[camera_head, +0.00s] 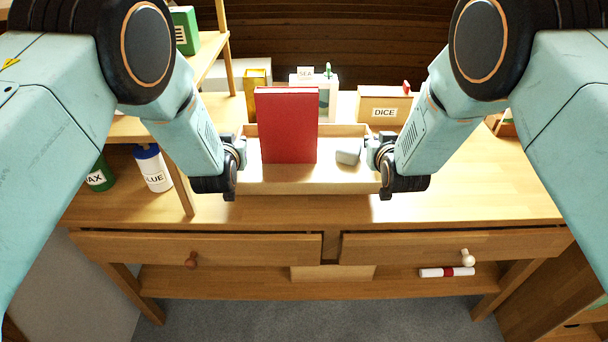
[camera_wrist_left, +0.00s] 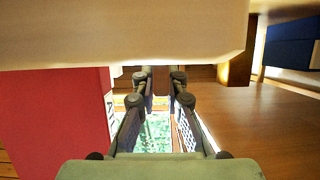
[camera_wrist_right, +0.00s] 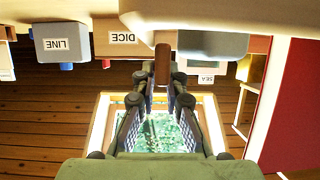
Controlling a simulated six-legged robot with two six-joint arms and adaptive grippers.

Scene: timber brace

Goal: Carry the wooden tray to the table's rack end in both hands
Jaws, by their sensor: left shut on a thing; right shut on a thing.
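The pale wooden tray (camera_head: 300,188) is in the middle of the head view, over the table top. A tall red box or book (camera_head: 289,125) stands upright in it, and a small grey block (camera_head: 348,152) lies to its right. My left gripper (camera_head: 238,158) is shut on the tray's left end, and my right gripper (camera_head: 377,158) is shut on its right end. Their fingers are partly hidden. The fingers of the left (camera_wrist_left: 154,85) and right (camera_wrist_right: 160,85) grippers also show in the wrist views. I cannot tell whether the tray's bottom touches the table.
A wooden shelf rack with a post (camera_head: 180,188) stands at the left, with a glue bottle (camera_head: 153,170) and a green wax bottle (camera_head: 101,175). Behind the tray are a yellow tin (camera_head: 257,82), a SEA box (camera_head: 328,98) and a DICE box (camera_head: 384,105). The table (camera_head: 480,180) is clear to the right.

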